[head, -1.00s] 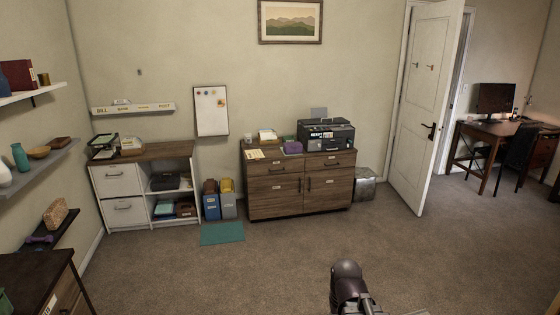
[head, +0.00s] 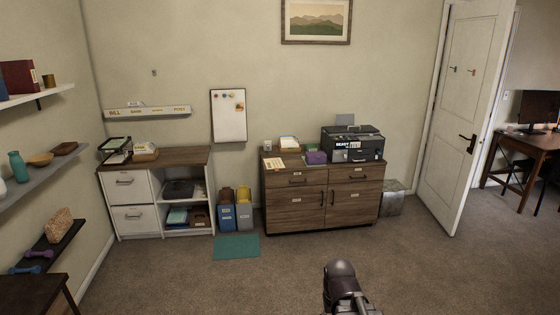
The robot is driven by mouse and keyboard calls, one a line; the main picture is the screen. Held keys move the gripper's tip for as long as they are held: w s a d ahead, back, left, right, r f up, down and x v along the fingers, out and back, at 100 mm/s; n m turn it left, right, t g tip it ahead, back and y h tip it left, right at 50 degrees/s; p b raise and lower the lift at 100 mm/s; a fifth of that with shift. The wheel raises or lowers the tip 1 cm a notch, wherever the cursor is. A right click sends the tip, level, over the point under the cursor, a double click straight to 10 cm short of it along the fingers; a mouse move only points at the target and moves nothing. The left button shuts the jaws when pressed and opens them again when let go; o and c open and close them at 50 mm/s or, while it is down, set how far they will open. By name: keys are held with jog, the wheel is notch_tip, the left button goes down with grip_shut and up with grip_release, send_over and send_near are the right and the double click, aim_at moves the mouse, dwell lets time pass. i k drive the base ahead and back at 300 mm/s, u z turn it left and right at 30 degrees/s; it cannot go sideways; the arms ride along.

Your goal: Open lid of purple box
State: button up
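A small purple box (head: 316,157) sits on top of the brown wooden cabinet (head: 296,208), just left of the black printer. It looks closed, but it is too small to make out its lid clearly. Part of my arm shows at the bottom centre of the head view, well short of the cabinet. My gripper's fingers cannot be made out, so I cannot tell whether it is open or shut.
The black printer (head: 352,145) stands right of the box; papers (head: 289,163) lie left of it. A white shelf unit (head: 130,205), bins (head: 226,214) and a teal mat (head: 237,247) are to the left. An open door (head: 465,120) stands right. The carpet ahead is clear.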

aim_at(316, 154)
jog(key=u, duration=0.1)
jog(key=i, duration=2.3)
jog(key=z, duration=0.35)
jog(key=i, duration=1.35)
jog(key=z, duration=0.15)
